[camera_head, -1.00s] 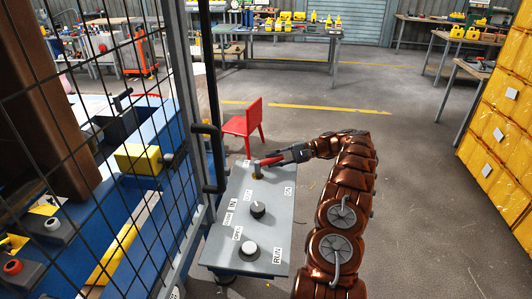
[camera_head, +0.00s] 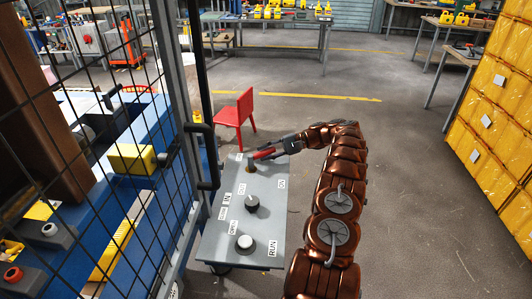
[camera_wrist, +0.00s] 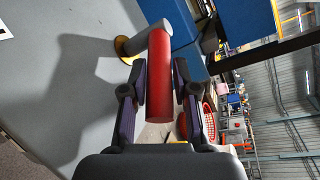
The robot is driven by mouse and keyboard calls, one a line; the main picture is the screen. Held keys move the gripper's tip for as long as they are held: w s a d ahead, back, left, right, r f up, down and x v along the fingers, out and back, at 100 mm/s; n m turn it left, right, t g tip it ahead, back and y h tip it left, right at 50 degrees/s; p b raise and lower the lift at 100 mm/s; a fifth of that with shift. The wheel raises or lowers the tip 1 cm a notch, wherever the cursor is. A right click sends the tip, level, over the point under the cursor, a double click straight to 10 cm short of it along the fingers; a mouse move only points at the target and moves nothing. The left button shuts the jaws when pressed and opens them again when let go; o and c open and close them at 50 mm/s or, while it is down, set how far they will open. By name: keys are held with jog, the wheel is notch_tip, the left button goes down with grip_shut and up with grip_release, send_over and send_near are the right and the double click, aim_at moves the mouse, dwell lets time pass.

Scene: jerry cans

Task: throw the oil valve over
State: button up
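The oil valve is a lever with a red handle (camera_head: 264,153) on a short brass-coloured base (camera_head: 251,167), at the far end of a grey control panel (camera_head: 232,220). In the wrist view the red handle (camera_wrist: 160,85) runs between the two fingers and bends into a grey stem beyond them. My gripper (camera_head: 274,150) reaches the handle from the right in the head view. In the wrist view my gripper (camera_wrist: 160,82) has its finger pads close in on both sides of the handle and looks shut on it. Any thin gap at the pads is hard to see.
The panel also carries a black knob (camera_head: 251,203) and a pale button (camera_head: 245,243). A mesh fence (camera_head: 90,100) stands to the left. A red chair (camera_head: 236,117) is behind the panel. Yellow crates (camera_head: 490,140) are at the right. The floor between is clear.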

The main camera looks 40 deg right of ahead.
jog(key=shift+o, duration=1.4)
jog(key=shift+d, duration=0.1)
jog(key=shift+r, duration=0.1)
notch_tip(320, 180, up, 10)
jog(key=shift+f, duration=0.1)
jog(key=shift+c, duration=0.3)
